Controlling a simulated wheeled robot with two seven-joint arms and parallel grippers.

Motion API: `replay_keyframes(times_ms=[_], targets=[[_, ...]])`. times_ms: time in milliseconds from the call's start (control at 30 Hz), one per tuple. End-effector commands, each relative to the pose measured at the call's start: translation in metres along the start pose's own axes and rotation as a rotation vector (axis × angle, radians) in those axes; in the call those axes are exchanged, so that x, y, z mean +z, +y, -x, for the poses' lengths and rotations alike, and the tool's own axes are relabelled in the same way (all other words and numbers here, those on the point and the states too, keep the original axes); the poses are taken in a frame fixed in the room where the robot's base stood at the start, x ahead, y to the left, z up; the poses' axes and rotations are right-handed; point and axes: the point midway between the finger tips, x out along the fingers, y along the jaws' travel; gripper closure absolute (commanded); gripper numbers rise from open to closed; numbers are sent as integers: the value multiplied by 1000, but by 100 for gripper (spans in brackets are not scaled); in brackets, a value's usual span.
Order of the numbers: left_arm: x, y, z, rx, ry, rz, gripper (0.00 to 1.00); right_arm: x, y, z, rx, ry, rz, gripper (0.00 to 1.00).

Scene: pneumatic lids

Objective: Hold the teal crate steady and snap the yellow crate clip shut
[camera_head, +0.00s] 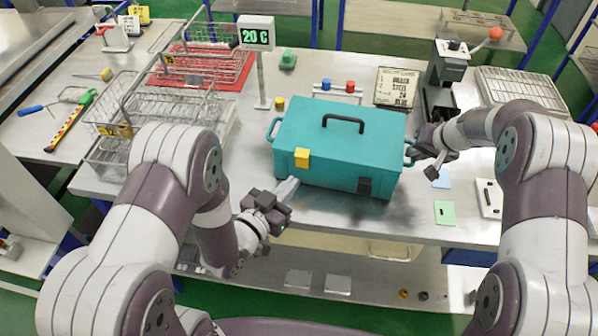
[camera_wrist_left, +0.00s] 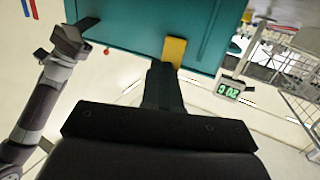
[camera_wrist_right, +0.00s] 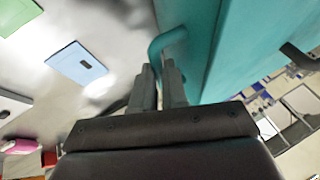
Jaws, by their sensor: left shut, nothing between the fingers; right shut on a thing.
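The teal crate (camera_head: 335,140) stands on the metal table with its lid down and a black handle (camera_head: 343,122) on top. The yellow clip (camera_head: 302,157) is on its front face at the left, and a black clip (camera_head: 365,185) is at the right. My left gripper (camera_head: 291,186) is shut and empty, just in front of and below the yellow clip. In the left wrist view its fingertips (camera_wrist_left: 163,68) are close to the yellow clip (camera_wrist_left: 174,52); I cannot tell whether they touch. My right gripper (camera_wrist_right: 160,72) is shut on the crate's teal side handle (camera_wrist_right: 168,40).
Wire baskets (camera_head: 165,100) and a temperature display (camera_head: 256,34) stand to the left. A lever press (camera_head: 447,75) and a wire rack (camera_head: 520,90) stand at the right rear. A green card (camera_head: 445,212) lies at the front right. The table before the crate is clear.

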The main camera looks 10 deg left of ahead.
Motion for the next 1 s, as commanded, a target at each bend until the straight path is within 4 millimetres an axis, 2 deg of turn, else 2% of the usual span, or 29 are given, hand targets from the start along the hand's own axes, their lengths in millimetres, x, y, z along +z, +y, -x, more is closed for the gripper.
replay_keyframes(times_ms=[333,433,800,1000], targets=[[0,2,6,-1,2,0,100,0,0,0,0,0,-2,100],[-6,2,6,-1,4,-1,100,0,0,0,0,0,-2,100],[-85,2,14,-1,7,-2,100,0,0,0,0,0,-2,100],[-99,2,16,-1,1,1,100,0,0,0,0,0,-2,100]])
